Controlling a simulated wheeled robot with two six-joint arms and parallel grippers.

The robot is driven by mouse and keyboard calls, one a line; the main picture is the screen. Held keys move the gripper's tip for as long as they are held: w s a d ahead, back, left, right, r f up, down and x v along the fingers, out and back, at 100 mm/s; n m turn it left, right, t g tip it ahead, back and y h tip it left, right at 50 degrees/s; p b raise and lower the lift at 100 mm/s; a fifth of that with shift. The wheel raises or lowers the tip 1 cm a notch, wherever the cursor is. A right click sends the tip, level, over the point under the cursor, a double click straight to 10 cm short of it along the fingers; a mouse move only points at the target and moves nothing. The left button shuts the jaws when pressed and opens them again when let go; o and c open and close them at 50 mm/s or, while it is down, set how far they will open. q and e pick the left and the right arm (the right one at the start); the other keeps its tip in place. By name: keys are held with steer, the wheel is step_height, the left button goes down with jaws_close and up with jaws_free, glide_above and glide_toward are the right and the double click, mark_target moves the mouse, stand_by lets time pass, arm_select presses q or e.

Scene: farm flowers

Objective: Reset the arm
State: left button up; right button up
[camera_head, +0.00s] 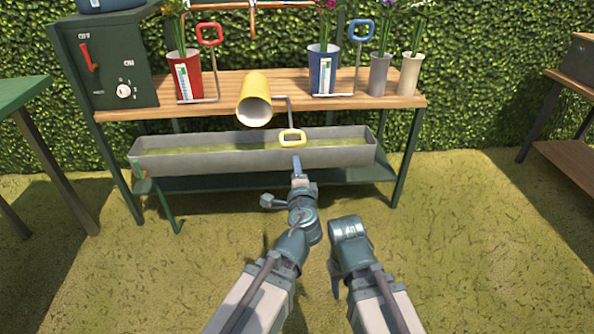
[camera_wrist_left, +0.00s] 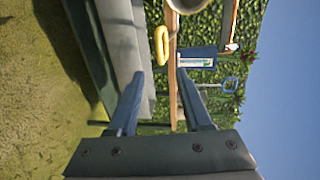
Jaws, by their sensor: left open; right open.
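My left gripper (camera_head: 298,168) is raised in front of the grey trough, just below a yellow ring handle (camera_head: 292,138). In the left wrist view its two fingers (camera_wrist_left: 158,78) are apart with nothing between them. The yellow ring (camera_wrist_left: 161,45) shows beyond the fingers there. My right gripper (camera_head: 336,278) is low at the end of the folded right arm. It is only partly visible, and nothing is seen held in it.
A yellow cup (camera_head: 254,100) is tilted at the front edge of the wooden bench (camera_head: 225,108). Red (camera_head: 186,72) and blue (camera_head: 324,68) pots with flowers stand on the bench. The grey trough (camera_head: 225,158) is below.

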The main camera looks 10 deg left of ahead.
arm_select(q)
steer(key=s+a+f+n+g+y+p, duration=0.1)
steer(key=s+a+f+n+g+p, duration=0.3)
steer(key=s+f+n+g, duration=0.45)
steer(key=s+d+f+n+g+h+p, duration=0.1)
steer(key=s+d+g+h+p, duration=0.1)
steer(key=s+d+g, duration=0.35)
steer(key=s+d+f+n+g+h+p, duration=0.2)
steer(key=s+g, duration=0.1)
steer(key=s, duration=0.6)
step_height(320, 180, up, 38)
steer(key=p, duration=3.7)
steer(key=shift+w+f+t, duration=0.2)
steer(key=shift+w+t, duration=0.1)
steer(key=shift+w, duration=0.05)
